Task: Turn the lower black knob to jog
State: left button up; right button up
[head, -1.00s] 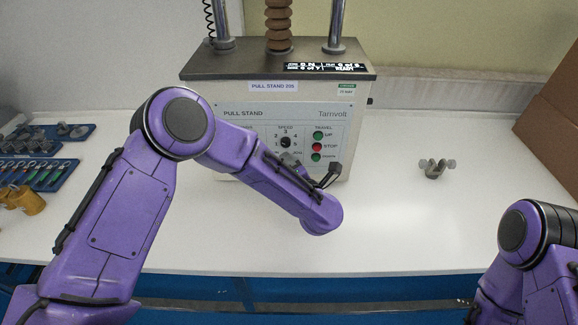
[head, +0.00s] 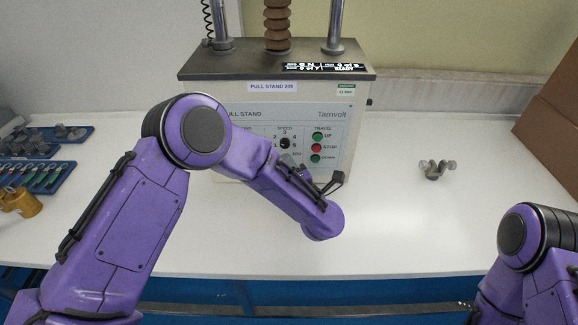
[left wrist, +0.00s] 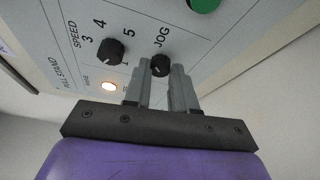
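The pull stand's control panel (head: 290,115) faces me at the middle of the head view. Its upper black knob (head: 285,143), inside the SPEED dial, shows there and in the left wrist view (left wrist: 110,52). The lower black knob (left wrist: 160,65), by the JOG label, shows in the left wrist view; my left arm hides it in the head view. My left gripper (left wrist: 161,66) has its fingers apart, with the tips on either side of the lower knob. Whether they touch it is hard to tell. My right gripper is out of view.
The green and red travel buttons (head: 317,148) sit right of the knobs. A lit lamp (left wrist: 109,86) is near the left finger. A small grey metal part (head: 436,170) stands on the white table (head: 400,225), otherwise clear there. Blue trays (head: 40,175) lie at far left.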

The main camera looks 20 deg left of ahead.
pick_arm(q)
jog(key=o, duration=0.4)
jog(key=shift+c, duration=0.2)
jog(key=b+v, duration=0.2)
jog(key=v, duration=0.8)
jog(key=shift+s+d, duration=0.25)
